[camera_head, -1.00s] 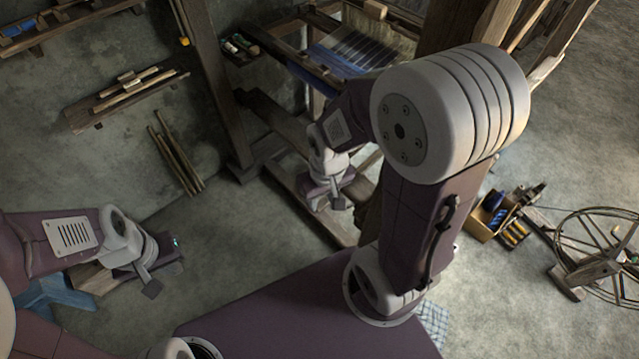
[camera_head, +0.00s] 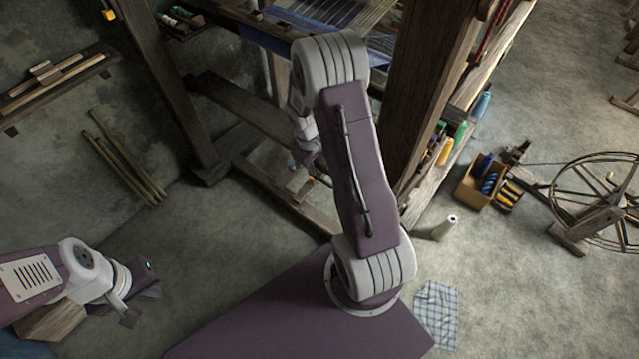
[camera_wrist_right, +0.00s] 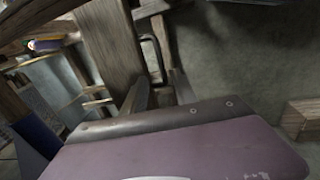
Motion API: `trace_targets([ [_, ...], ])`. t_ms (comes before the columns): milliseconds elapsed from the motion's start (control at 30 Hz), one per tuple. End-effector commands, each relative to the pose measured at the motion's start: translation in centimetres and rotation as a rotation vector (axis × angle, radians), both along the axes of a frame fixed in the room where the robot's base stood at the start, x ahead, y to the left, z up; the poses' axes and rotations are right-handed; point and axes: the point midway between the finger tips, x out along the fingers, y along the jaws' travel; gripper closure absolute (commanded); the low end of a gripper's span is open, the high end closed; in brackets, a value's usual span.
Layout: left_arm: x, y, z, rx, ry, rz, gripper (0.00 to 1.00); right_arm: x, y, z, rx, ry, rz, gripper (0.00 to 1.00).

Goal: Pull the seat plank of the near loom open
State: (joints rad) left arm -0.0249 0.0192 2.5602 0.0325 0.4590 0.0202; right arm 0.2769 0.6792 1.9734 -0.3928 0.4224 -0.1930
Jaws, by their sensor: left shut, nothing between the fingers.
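The near loom's frame (camera_head: 408,95) stands upper centre in the head view. A dark diagonal plank (camera_head: 240,106), apparently the seat plank, runs from its left post towards my right arm, which covers its right end. My right gripper (camera_head: 302,166) is low beside the loom, mostly behind my own arm; its fingers are not clear and I cannot tell whether it touches the plank. My left gripper (camera_head: 126,308) is shut and empty at lower left, away from the loom.
A box of spools (camera_head: 480,182) and a spinning wheel (camera_head: 600,205) stand on the floor at right. A white cone (camera_head: 448,226) and a checked cloth (camera_head: 437,312) lie nearer. Sticks (camera_head: 125,160) lean on the left wall.

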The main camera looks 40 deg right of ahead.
Motion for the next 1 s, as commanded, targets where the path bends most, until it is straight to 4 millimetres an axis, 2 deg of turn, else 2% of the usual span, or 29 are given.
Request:
trace_targets([
  [67,0.0,0.0,0.2,0.000,-0.001,0.000,1.00,0.0,0.0,0.1,0.000,0.000,0.000,0.66],
  [167,0.0,0.0,-0.1,0.000,-0.001,0.000,1.00,0.0,-0.2,-0.8,0.000,0.002,0.000,0.66],
  [400,0.0,0.0,-1.6,0.000,-0.001,0.000,1.00,0.2,-1.0,-5.9,0.002,0.001,-0.001,0.66],
  [533,0.0,0.0,-2.1,0.000,-0.001,0.000,1.00,0.4,-1.3,-7.8,0.001,0.000,-0.001,0.66],
  [667,0.0,0.0,-2.3,0.000,-0.001,0.000,1.00,0.4,-1.5,-8.6,0.001,0.000,-0.001,0.66],
  [900,0.0,0.0,-2.2,0.000,-0.001,0.000,1.00,0.5,-1.5,-8.6,0.000,-0.001,-0.001,0.66],
  [933,0.0,0.0,-2.2,0.000,-0.001,0.000,1.00,0.5,-1.5,-8.6,0.000,-0.001,-0.001,0.71],
  [1000,0.0,0.0,-2.2,0.000,-0.001,0.000,1.00,0.5,-1.5,-8.6,0.000,-0.001,-0.001,0.91],
])
